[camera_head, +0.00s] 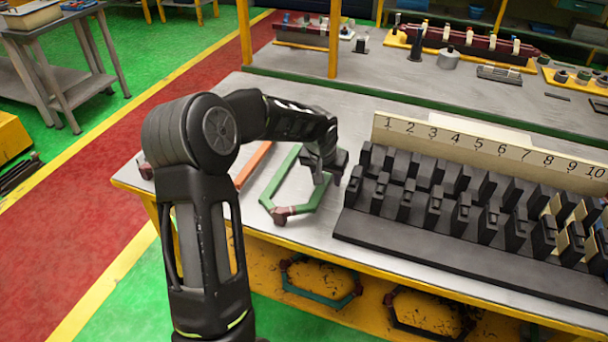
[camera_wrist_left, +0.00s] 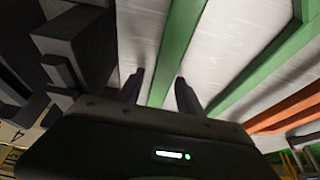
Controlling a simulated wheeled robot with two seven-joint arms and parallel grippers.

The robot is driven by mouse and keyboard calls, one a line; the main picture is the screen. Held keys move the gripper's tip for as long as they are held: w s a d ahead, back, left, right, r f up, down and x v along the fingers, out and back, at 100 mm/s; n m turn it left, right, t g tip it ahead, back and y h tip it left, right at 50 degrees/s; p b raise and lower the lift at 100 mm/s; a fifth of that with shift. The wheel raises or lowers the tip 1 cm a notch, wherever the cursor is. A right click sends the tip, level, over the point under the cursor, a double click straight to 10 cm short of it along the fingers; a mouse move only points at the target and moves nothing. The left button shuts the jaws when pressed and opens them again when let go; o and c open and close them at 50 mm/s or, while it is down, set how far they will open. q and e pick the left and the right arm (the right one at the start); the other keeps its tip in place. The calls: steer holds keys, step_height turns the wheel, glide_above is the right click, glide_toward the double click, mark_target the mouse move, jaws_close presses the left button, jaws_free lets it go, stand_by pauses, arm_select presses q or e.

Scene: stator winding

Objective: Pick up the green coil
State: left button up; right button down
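The green coil (camera_head: 279,174) is a six-sided frame with dark red wrapped ends. It lies on the grey table, left of the black slotted rack. My left gripper (camera_head: 328,178) is low over the coil's right side, pointing down. In the left wrist view its two fingers (camera_wrist_left: 160,80) stand apart, one on each side of a green coil bar (camera_wrist_left: 178,45), with gaps showing between fingers and bar. A second green bar (camera_wrist_left: 265,60) runs to the right there. My right gripper is not in view.
An orange coil (camera_head: 254,162) lies close on the left of the green one. The black rack (camera_head: 440,240) with upright blocks and a numbered board (camera_head: 480,140) stands close on the right. More coils (camera_head: 320,297) are on the yellow shelf below.

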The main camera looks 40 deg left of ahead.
arm_select(q)
jaws_close()
stand_by(1.2)
